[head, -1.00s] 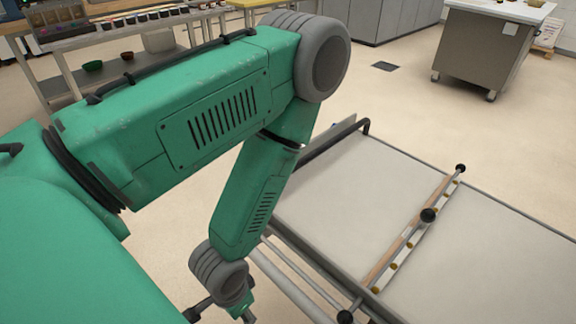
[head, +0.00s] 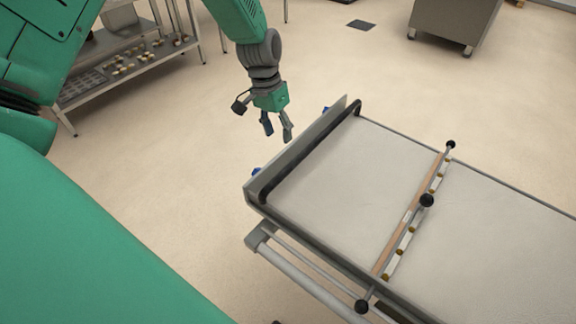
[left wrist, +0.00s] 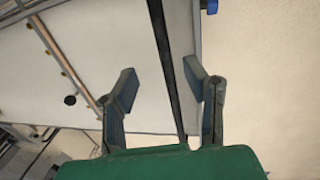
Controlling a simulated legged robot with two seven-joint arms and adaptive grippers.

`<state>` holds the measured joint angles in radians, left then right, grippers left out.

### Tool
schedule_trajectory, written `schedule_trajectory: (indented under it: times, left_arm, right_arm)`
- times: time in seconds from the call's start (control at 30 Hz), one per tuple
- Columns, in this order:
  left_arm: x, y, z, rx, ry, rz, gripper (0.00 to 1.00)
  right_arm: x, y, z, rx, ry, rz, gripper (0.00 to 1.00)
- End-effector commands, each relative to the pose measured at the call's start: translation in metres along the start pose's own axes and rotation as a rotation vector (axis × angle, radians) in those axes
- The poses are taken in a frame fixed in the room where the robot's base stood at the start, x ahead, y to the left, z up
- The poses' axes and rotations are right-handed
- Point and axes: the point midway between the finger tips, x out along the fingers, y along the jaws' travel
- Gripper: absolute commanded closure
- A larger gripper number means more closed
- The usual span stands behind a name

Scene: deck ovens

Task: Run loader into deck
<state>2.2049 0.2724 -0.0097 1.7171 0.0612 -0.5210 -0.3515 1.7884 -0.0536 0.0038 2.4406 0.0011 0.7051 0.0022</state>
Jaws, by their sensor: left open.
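The loader (head: 345,180) is a long flat bed with a pale belt, a dark rail and a raised grey plate along its left end. A wooden crossbar (head: 408,224) with black knobs and brass-coloured fittings spans the belt. My left gripper (head: 278,134) is open and empty, above and just left of the loader's end plate. In the left wrist view the open fingers (left wrist: 168,85) stand on either side of the dark rail (left wrist: 166,60), seen from above; I cannot tell the height. The crossbar also shows there (left wrist: 65,58). My right gripper and the deck opening are not seen.
A metal rack (head: 125,60) with trays of small items stands at the upper left. A grey wheeled cabinet (head: 452,22) stands at the back right. Bare floor (head: 330,65) lies between them. A tube frame (head: 300,280) runs along the loader's near side.

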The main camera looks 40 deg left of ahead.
Motion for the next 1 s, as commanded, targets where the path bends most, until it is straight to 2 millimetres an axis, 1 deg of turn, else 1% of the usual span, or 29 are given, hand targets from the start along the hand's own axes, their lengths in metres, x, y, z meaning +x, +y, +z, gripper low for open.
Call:
schedule_trajectory:
  times: [0.07, 0.17, 0.27, 0.47, 0.6, 0.7, 0.83, 1.0]
  left_arm:
    - [-0.004, -0.002, -0.004, 0.002, -0.001, 0.009, 0.59]
    - [0.005, 0.000, -0.004, 0.004, -0.006, 0.010, 0.59]
    - [0.022, 0.002, -0.003, 0.003, -0.007, 0.008, 0.59]
    - [0.066, 0.007, -0.003, 0.005, -0.008, 0.003, 0.59]
    - [0.094, 0.005, -0.003, 0.004, -0.006, 0.004, 0.59]
    - [0.110, 0.003, -0.003, 0.003, -0.004, 0.007, 0.59]
    - [0.123, 0.001, -0.003, 0.003, -0.003, 0.008, 0.59]
    - [0.129, 0.002, -0.003, 0.004, -0.002, 0.008, 0.59]
  right_arm:
    - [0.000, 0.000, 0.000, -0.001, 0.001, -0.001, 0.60]
    - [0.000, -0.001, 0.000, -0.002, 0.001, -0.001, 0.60]
    - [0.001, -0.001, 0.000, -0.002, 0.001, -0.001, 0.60]
    - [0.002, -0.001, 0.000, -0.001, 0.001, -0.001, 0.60]
    - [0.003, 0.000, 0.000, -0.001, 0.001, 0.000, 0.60]
    - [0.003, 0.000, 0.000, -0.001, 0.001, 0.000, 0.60]
    - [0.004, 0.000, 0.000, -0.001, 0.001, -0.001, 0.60]
    - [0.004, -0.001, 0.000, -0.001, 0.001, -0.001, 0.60]
